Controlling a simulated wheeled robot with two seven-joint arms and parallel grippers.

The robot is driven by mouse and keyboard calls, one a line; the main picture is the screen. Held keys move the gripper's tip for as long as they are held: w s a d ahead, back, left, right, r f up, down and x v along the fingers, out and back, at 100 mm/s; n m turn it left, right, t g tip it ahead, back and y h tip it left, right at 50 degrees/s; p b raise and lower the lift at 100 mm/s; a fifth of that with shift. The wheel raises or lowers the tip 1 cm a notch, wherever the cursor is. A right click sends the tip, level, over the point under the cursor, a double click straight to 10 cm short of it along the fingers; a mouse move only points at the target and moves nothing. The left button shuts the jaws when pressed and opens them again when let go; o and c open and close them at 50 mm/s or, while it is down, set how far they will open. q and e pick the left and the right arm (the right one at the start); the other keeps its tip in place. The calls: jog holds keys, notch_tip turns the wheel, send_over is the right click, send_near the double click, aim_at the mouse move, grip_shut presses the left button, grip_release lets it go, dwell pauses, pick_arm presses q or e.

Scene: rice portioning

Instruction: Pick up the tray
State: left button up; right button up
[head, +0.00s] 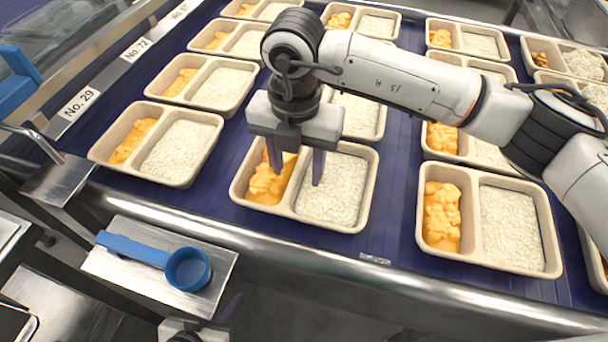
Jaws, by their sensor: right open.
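A beige two-compartment tray (290,213) sits in the front row, near the middle of the head view. Its left compartment holds orange food (264,186) and its right one holds white rice (335,190). My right gripper (297,178) reaches down over this tray from the right. Its two dark fingers are apart, one on each side of the divider between the compartments. I cannot tell whether the fingers touch the divider. The gripper hides part of the tray's back rim. My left gripper (206,326) shows only partly at the bottom edge, and its jaw state is unclear.
Several similar filled trays stand in rows on the dark blue conveyor (390,215), including a front-left tray (125,170) and a front-right tray (480,266). A metal rail (290,252) runs along the near edge. A blue scoop (187,268) lies on a small metal plate (113,268) at lower left.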

grip_shut()
jog(key=shift+r, duration=0.1)
